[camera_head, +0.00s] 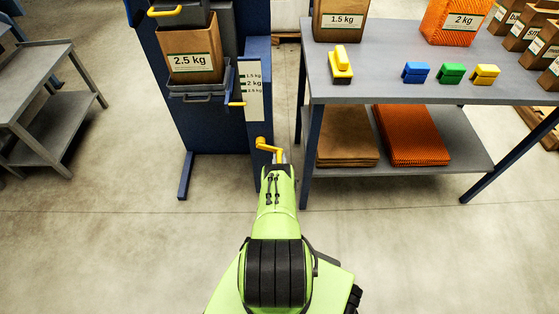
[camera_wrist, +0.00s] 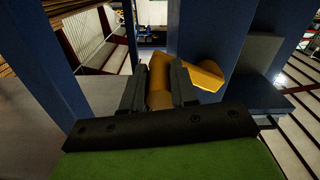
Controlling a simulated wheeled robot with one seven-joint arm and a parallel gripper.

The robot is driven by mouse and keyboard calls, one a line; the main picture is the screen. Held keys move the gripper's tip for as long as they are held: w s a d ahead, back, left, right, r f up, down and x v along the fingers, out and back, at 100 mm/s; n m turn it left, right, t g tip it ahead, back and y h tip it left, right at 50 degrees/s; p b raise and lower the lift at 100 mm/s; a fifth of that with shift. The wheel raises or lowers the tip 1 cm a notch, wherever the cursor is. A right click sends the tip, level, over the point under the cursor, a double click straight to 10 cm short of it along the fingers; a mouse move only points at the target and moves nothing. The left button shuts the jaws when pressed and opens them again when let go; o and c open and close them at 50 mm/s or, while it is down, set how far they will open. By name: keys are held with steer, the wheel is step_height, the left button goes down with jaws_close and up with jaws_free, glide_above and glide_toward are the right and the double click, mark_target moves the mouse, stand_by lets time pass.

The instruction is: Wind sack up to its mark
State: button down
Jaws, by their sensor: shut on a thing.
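The sack (camera_head: 194,54) is brown paper with a 2.5 kg label. It stands upright on a dark platform (camera_head: 195,97) in the blue grader frame. A plate (camera_head: 254,88) beside it lists 1.5, 2 and 2.5 kg marks, and a yellow pointer (camera_head: 237,103) shows near the lowest one. My gripper (camera_head: 279,155) is at the front of the blue post, shut on the yellow crank handle (camera_head: 266,146). In the wrist view, the handle (camera_wrist: 160,82) stands between both fingers of my gripper (camera_wrist: 159,90). My gripper hides part of the crank in the head view.
A grey table (camera_head: 400,65) at the right carries a 1.5 kg sack (camera_head: 340,20), an orange 2 kg sack (camera_head: 457,20) and several coloured clips. Its near leg (camera_head: 310,160) is close to my gripper's right. A grey bench (camera_head: 40,75) stands left. Floor between is clear.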

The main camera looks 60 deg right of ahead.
steer(key=shift+r, duration=0.15)
steer(key=r+n, duration=0.1)
steer(key=r+n+p, duration=0.1)
steer(key=n, duration=0.1)
steer(key=r+n+p, duration=0.1)
steer(key=n, duration=0.1)
steer(key=shift+s+d+r, duration=0.2)
steer(key=shift+s+r, duration=0.05)
steer(key=shift+s, duration=0.05)
steer(key=r+n+p, duration=0.2)
steer(key=n, duration=0.1)
steer(key=shift+w+a+r, duration=0.1)
steer(key=shift+w+r, duration=0.1)
steer(key=shift+r, duration=0.05)
steer(key=shift+w+r+p, duration=0.15)
steer(key=shift+r+p, duration=0.15)
steer(key=shift+p, duration=0.05)
steer(key=c, duration=0.9)
jaws_free()
steer(key=shift+a, duration=0.1)
